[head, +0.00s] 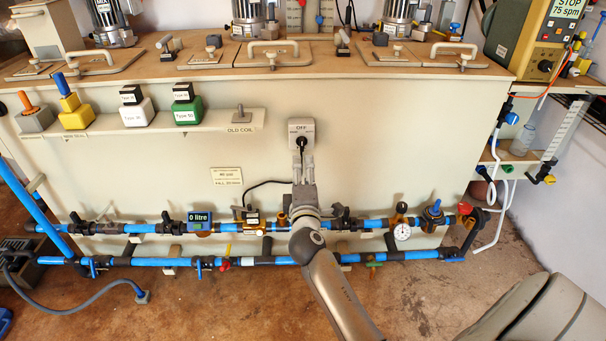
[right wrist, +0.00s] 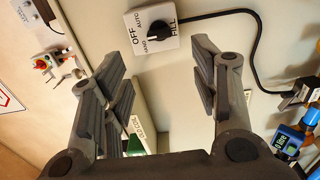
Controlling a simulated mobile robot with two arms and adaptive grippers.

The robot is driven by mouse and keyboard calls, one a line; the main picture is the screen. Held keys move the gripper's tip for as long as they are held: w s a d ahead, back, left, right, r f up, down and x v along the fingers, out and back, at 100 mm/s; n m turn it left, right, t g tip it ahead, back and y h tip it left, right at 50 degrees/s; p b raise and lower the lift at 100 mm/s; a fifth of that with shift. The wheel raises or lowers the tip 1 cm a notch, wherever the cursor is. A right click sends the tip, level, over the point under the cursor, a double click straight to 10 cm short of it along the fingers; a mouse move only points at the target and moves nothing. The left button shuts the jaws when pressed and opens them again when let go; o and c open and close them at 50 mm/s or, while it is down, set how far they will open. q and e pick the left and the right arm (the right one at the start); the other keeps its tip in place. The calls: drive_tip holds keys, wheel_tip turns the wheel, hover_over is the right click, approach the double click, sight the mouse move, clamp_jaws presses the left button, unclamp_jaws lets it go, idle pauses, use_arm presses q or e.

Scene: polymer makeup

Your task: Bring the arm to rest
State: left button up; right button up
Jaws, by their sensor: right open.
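My right gripper (head: 304,172) is raised in front of the tank's front panel, just below the rotary switch box (head: 301,128). In the right wrist view my right gripper (right wrist: 160,72) has its fingers spread wide with nothing between them. The switch box (right wrist: 170,40) shows beyond the fingertips, apart from them, with a black knob and the labels OFF, AUTO and FILL. The knob's exact setting is hard to tell. My right arm reaches up from the bottom of the head view. My left gripper is not in view.
Blue pipes (head: 150,262) with valves and a pressure gauge (head: 402,232) run low along the tank. A black cable (head: 262,184) hangs near my gripper. A shelf (head: 215,121) holds coloured containers at left. Bare floor (head: 450,300) lies in front.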

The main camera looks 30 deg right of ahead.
idle(0.3)
